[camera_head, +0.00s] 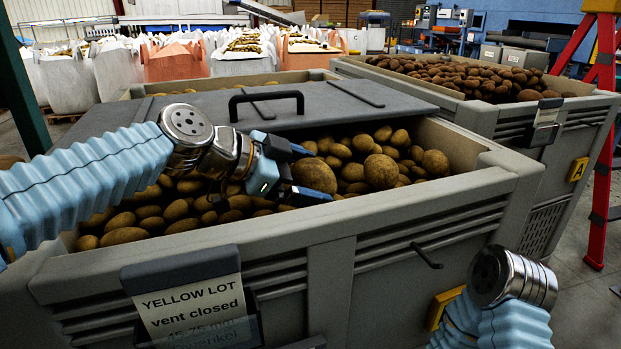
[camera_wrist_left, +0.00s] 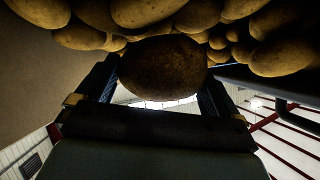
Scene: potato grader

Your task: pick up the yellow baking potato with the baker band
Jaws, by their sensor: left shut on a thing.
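My left gripper (camera_head: 304,174) is shut on a large brown-yellow potato (camera_head: 315,175), just above or among the other potatoes in the bin with the "YELLOW LOT" card. In the left wrist view the held potato (camera_wrist_left: 162,68) sits between both fingers, with other potatoes close around it. No band is legible on it; its surface is in shadow. Another large potato (camera_head: 381,171) lies right of the gripper. My right arm shows at the lower right, outside the bin, but its gripper is out of the picture.
The near bin (camera_head: 330,225) has a grey lid (camera_head: 225,108) with a black handle (camera_head: 266,97) over its back part. A card (camera_head: 197,308) reads "YELLOW LOT vent closed". A second bin (camera_head: 475,116) of darker potatoes stands behind right. A red ladder (camera_head: 602,150) is at the right.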

